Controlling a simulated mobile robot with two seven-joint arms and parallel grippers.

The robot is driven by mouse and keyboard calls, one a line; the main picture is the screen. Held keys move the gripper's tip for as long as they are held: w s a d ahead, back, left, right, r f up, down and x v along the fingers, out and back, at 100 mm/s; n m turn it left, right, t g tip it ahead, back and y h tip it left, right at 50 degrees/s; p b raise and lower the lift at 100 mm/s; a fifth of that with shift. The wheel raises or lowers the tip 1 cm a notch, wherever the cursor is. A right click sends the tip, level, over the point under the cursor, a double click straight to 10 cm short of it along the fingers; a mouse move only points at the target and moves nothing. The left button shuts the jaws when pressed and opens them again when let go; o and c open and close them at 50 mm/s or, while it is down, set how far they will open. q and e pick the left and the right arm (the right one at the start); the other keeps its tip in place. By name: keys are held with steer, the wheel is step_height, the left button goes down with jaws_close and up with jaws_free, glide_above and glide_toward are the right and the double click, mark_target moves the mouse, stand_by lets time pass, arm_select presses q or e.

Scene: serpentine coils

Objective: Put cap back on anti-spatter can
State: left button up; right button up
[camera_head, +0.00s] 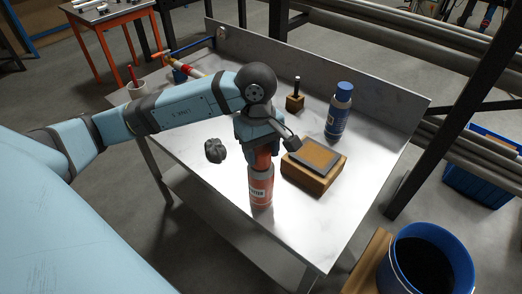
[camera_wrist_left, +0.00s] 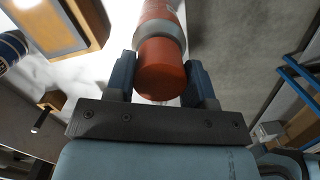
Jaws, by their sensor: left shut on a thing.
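The anti-spatter can (camera_head: 261,188) stands upright near the table's front edge, red with a pale label and a grey shoulder. My left gripper (camera_head: 262,150) is directly above it, pointing down, shut on the red cap (camera_head: 263,160). In the left wrist view the cap (camera_wrist_left: 162,72) sits between the two fingers, lined up with the can (camera_wrist_left: 160,12) and meeting its grey shoulder. I cannot tell whether the cap is fully seated. My right gripper is not in view.
A wooden block with a dark-framed pad (camera_head: 314,165) lies close right of the can. A blue-capped can (camera_head: 339,109) and a small wooden block with a post (camera_head: 295,96) stand behind. A dark lumpy object (camera_head: 215,150) lies left. A blue bucket (camera_head: 428,262) is at front right.

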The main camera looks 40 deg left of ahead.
arm_select(q)
steer(key=shift+f+b, duration=0.15)
steer(key=shift+b, duration=0.4)
stand_by(0.6)
steer(key=o, duration=1.4)
steer(key=shift+r+p, duration=1.55)
steer(key=shift+r, duration=2.25)
jaws_close()
